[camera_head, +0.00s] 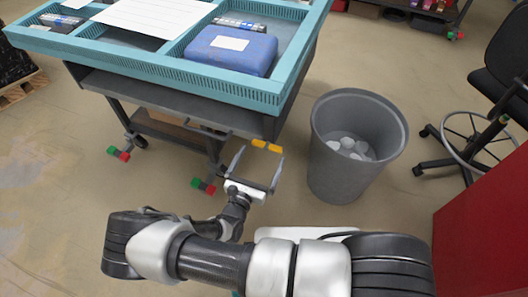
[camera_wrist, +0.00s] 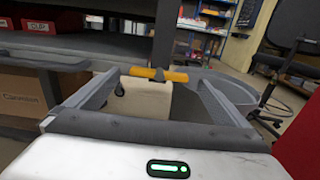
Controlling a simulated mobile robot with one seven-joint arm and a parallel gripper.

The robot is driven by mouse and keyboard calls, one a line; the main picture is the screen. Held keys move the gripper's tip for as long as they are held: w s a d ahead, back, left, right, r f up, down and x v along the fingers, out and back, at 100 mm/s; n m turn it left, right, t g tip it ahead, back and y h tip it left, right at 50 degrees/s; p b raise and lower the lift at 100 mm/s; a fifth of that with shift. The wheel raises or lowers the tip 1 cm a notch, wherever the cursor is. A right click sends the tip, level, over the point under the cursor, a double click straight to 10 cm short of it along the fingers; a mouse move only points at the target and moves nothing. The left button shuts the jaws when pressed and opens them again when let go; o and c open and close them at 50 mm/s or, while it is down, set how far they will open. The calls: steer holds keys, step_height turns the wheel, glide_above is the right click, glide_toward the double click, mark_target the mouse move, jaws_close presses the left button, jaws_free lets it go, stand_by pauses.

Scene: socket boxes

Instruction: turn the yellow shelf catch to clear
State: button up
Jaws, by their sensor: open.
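The yellow shelf catch (camera_head: 267,146) is a short yellow bar with a dark middle, below the near right corner of the cart's top. In the wrist view the catch (camera_wrist: 146,73) lies roughly level across the foot of a dark upright post (camera_wrist: 166,35). My gripper (camera_head: 261,160) is open and empty, with one finger toward each side of the catch. In the wrist view the catch shows between the fingertips of my gripper (camera_wrist: 158,82), a little beyond them. I see no contact, and the exact gap cannot be told.
The cart's teal tray (camera_head: 140,66) holds a blue case (camera_head: 232,50) and white paper. A grey bin (camera_head: 345,185) with crumpled white pieces stands close on the right. A cardboard box (camera_wrist: 24,96) sits on the lower shelf. Open floor lies left of my arm.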

mark_target(266, 148)
steer(key=shift+x, duration=1.75)
steer(key=c, duration=0.9)
